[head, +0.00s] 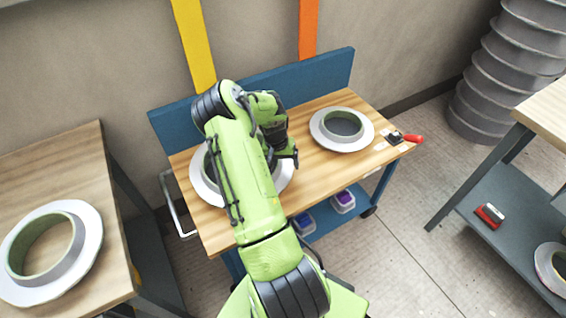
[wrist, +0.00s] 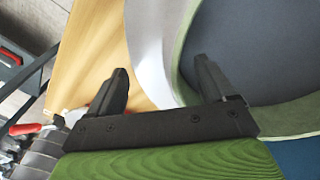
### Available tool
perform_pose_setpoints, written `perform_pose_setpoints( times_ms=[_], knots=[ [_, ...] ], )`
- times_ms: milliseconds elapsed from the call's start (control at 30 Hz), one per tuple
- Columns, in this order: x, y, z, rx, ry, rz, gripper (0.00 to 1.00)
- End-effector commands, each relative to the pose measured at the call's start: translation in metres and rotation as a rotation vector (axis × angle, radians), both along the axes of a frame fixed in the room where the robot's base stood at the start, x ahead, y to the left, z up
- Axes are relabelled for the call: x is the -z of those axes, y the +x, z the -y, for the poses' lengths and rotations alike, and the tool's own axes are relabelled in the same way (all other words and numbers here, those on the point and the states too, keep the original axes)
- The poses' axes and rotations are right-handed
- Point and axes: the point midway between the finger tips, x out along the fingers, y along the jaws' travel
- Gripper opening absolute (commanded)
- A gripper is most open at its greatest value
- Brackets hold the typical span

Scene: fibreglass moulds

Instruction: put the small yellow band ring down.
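A grey ring on a white flange (head: 205,190) is at the left of the blue workbench, largely hidden behind my arm. In the wrist view the white flange (wrist: 150,42) and the ring's green inner edge (wrist: 182,62) curve close by. My gripper (wrist: 165,82) has its two black fingers wide apart, with nothing clamped between them. The left finger appears over the wood and the right finger over the ring's edge; I cannot tell whether either touches. In the head view the black gripper (head: 285,150) is partly hidden. I see no yellow band on any ring.
A second flanged ring (head: 322,131) stands right on the wooden bench top (head: 300,192), near a red-handled tool (head: 410,138). Another flanged ring (head: 85,260) lies on the left table (head: 60,165). A blue back panel (head: 325,75) edges the bench. Right is a shelved table (head: 548,105).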

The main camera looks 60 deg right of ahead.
Motion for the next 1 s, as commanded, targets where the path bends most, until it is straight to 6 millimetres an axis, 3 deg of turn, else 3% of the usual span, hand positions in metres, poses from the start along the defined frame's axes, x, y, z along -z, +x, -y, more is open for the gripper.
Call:
perform_pose_setpoints(
  times_ms=[233, 500, 700, 1000],
  knots=[
    [-0.010, 0.001, -0.001, 0.000, -0.001, 0.002, 0.83],
    [-0.079, 0.008, -0.011, -0.001, -0.002, 0.004, 0.83],
    [-0.113, 0.011, -0.016, 0.000, 0.000, 0.001, 0.83],
    [-0.123, 0.015, -0.021, -0.008, 0.002, 0.009, 0.83]
  ],
)
